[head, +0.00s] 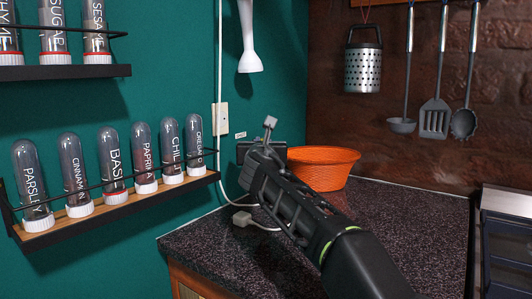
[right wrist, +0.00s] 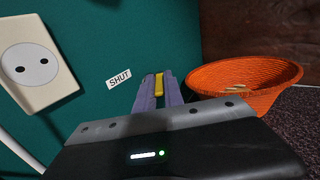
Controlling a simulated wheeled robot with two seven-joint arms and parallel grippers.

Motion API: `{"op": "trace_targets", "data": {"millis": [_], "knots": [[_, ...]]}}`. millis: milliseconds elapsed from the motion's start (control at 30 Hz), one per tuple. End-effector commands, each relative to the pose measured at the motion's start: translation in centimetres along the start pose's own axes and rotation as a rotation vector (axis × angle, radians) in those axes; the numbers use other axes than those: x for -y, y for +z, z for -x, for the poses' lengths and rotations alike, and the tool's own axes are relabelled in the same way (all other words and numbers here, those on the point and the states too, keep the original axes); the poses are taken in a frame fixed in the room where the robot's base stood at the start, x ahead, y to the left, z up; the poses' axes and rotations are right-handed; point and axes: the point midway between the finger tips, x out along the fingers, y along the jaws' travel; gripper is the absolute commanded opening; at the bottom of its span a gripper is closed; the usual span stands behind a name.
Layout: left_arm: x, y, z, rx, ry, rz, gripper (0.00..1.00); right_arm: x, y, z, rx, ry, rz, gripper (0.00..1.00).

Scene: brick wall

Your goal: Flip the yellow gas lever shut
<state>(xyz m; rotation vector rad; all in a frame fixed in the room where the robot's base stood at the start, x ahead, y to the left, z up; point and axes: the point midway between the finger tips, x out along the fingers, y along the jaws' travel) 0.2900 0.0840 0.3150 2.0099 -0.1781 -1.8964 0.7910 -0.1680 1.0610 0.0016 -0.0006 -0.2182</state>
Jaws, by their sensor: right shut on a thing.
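The yellow gas lever (right wrist: 159,86) shows in the right wrist view as a small yellow piece between the two fingers of my right gripper (right wrist: 160,88). The fingers are closed on it, close to the green wall. A white label reading "SHUT" (right wrist: 118,77) is on the wall just left of the fingertips. In the head view my right arm comes in from the lower right, and the right gripper hides the lever. The label shows there as a small white tag (head: 240,135). My left gripper is not in view.
An orange basket (head: 323,168) stands on the dark speckled counter (head: 405,215), right beside my right gripper. A wall socket (right wrist: 32,69) with a white cable is to the left. A spice rack (head: 120,201) is on the left wall. Utensils (head: 435,115) hang at the back right.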

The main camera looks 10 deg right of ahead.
Motion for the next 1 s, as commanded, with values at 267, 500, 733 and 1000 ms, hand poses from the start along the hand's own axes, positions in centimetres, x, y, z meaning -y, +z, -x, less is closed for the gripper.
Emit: {"op": "trace_targets", "data": {"millis": [267,500,733,1000], "knots": [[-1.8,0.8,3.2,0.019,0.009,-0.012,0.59,-1.0,0.4,-0.2,-0.005,-0.174,0.003,0.0],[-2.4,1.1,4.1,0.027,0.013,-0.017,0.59,-1.1,0.0,-0.2,-0.002,-0.236,0.002,0.0],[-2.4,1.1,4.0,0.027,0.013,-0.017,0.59,-1.1,-0.2,-0.1,-0.001,-0.245,0.002,0.0],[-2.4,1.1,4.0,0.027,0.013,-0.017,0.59,-1.1,-0.2,-0.1,-0.002,-0.244,0.002,0.21]]}}
